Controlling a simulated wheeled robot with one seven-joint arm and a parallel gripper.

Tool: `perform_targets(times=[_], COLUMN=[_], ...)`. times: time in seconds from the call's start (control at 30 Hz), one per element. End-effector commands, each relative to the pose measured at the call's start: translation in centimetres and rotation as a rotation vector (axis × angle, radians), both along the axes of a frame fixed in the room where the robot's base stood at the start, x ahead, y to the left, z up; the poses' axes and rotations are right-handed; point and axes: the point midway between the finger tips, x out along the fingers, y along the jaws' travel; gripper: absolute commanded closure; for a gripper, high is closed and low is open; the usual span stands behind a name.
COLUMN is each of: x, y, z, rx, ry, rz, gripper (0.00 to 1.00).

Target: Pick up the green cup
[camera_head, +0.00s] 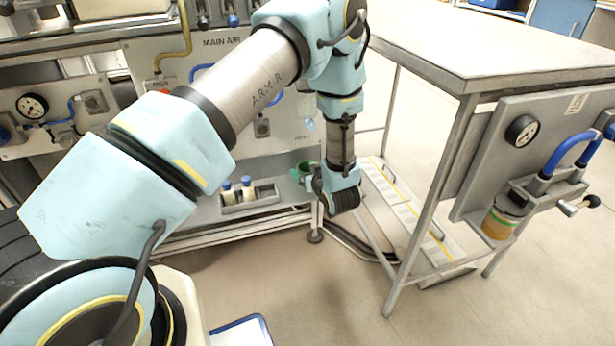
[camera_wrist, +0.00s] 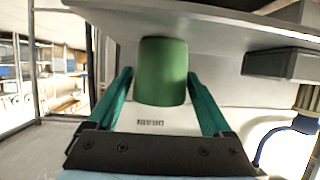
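The green cup (camera_head: 300,174) stands at the right end of the low grey shelf in the head view, partly hidden by my gripper (camera_head: 322,186). In the wrist view the green cup (camera_wrist: 163,70) is in the upper middle, touching the grey shelf surface at the top of the picture, which looks upside down. My gripper (camera_wrist: 160,74) is open, with one teal finger on each side of the cup. A gap shows between the cup and each finger near the tips. Exact depth between fingertips and cup is hard to tell.
A grey tray (camera_head: 250,203) with blue-capped bottles sits left of the cup; a grey box (camera_wrist: 283,65) shows beside the cup in the wrist view. A panel (camera_head: 270,130) rises behind the shelf. A metal table (camera_head: 500,55) with legs stands to the right.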

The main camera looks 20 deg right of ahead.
Motion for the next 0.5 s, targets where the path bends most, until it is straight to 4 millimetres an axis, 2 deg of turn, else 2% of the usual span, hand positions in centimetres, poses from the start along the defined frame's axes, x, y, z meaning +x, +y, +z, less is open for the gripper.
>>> perform_targets(times=[0.07,0.5], x=[-0.01,-0.02], y=[0.0,0.01], z=[0.0,0.01], rx=[0.0,0.0], ry=[0.0,0.0], rz=[0.0,0.0], gripper=[0.26,0.75])
